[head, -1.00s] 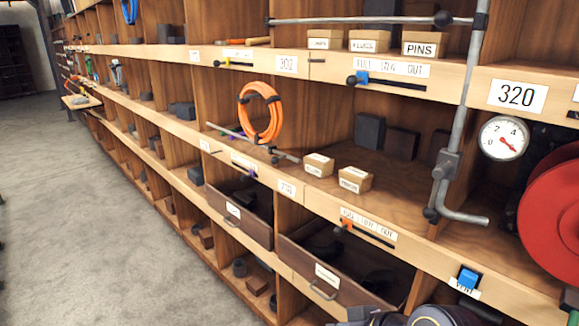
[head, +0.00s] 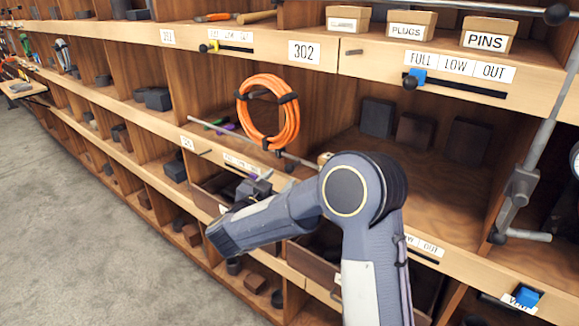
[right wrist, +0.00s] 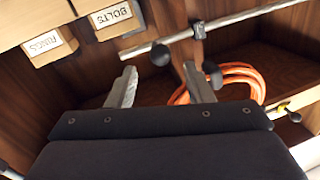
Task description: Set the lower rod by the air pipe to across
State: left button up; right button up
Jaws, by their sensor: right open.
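A thin grey rod (head: 215,128) runs in front of the middle shelf, below the orange hose coil, roughly along the shelf front. Its right part is behind my right arm. In the right wrist view the rod (right wrist: 245,19) crosses the top, with a dark clamp and a black knob (right wrist: 160,55). My right gripper (head: 262,184) is near the rod in the head view. In the right wrist view the gripper (right wrist: 161,86) is open and empty, its fingers apart and below the rod in the picture. The grey air pipe (head: 548,118) stands at the right. My left gripper is out of view.
The orange hose coil (head: 268,112) hangs just behind the rod; it also shows in the right wrist view (right wrist: 228,80). A blue-tabbed slider (head: 417,78) is on the upper ledge. Open floor lies left.

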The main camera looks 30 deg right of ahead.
aim_at(287, 171)
jog(key=p+x, duration=0.1)
jog(key=x, duration=0.6)
grip_shut()
